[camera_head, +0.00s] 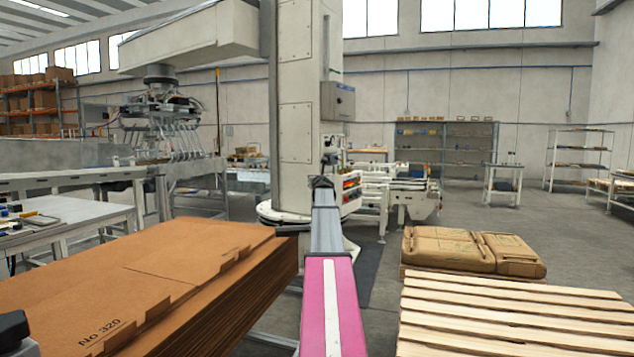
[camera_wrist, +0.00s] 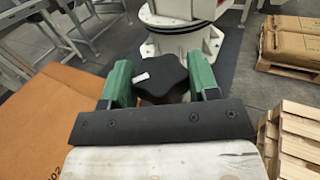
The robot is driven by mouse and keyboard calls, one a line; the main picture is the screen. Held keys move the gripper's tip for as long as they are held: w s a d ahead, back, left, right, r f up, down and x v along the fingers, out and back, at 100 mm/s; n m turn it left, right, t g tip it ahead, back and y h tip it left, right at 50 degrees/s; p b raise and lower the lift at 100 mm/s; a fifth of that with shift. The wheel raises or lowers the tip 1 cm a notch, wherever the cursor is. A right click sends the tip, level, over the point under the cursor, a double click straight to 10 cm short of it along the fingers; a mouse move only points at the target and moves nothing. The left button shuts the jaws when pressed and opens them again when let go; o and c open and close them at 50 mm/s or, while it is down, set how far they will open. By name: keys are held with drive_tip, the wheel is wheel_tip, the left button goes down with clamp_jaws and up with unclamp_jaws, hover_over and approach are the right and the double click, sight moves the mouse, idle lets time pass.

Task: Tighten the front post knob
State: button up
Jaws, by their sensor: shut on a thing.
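The black lobed knob (camera_wrist: 160,82) is in the upper middle of the wrist view, with a small white mark on its top left. My gripper (camera_wrist: 160,73) is shut on it, with one green finger on its left side and one on its right. The post under the knob is hidden by the knob and my gripper. In the head view the knob cannot be made out clearly.
A stack of flat brown cardboard (camera_head: 150,280) lies close on the left. A wooden pallet (camera_head: 510,315) and brown sacks (camera_head: 470,250) are on the right. The palletizer's white column (camera_head: 297,110) stands ahead. Grey floor shows between the column and the sacks.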

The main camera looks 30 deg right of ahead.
drive_tip(key=shift+m+h, duration=0.4)
drive_tip(key=shift+h, duration=0.1)
idle(0.4)
drive_tip(key=o, duration=0.9)
drive_tip(key=v, duration=1.1)
drive_tip(key=shift+w+r, duration=0.1)
drive_tip(key=shift+r, duration=0.05)
